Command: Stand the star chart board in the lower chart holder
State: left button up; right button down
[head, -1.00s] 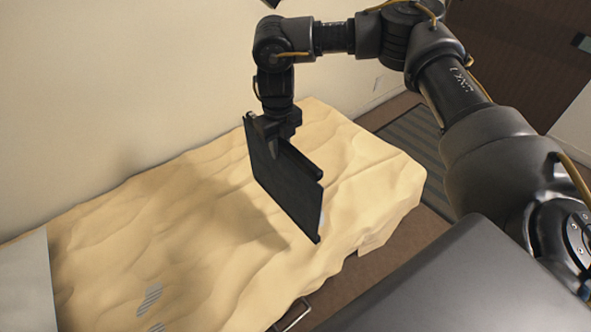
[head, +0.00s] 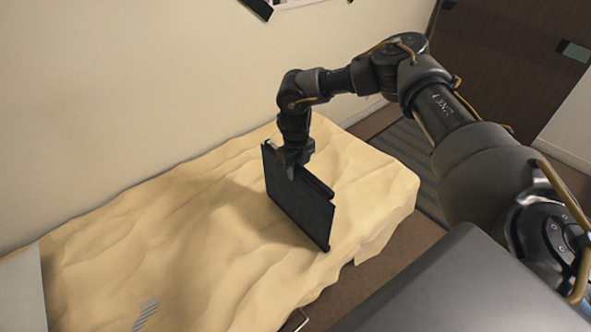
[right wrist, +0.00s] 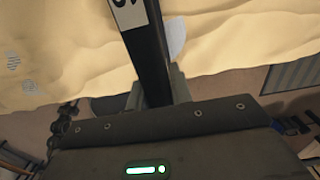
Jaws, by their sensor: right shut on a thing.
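The star chart board appears to be the thin black panel (head: 298,210) in the head view. It is steeply upright, in front of the sand-coloured bed cover, with a dark rail along its upper edge. My right gripper (head: 291,164) is shut on that upper edge. In the right wrist view the board (right wrist: 146,50) is a dark strip seen edge-on, with a white label at its top, between the fingers (right wrist: 158,92). Whether it touches the cover is unclear. I cannot identify the lower chart holder; a dark piece (head: 257,9) on the wall is cut off by the frame. My left gripper is out of view.
The rumpled bed cover (head: 110,240) fills the lower left, against a bare pale wall (head: 120,90). A grey flat surface (head: 22,290) is at the left edge. A pale sheet (head: 290,3) shows at the top of the wall. A dark door (head: 510,60) stands at the right.

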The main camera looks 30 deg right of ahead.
jog(key=shift+f, duration=0.1)
jog(key=c, duration=1.3)
grip_release()
jog(key=shift+o, duration=0.2)
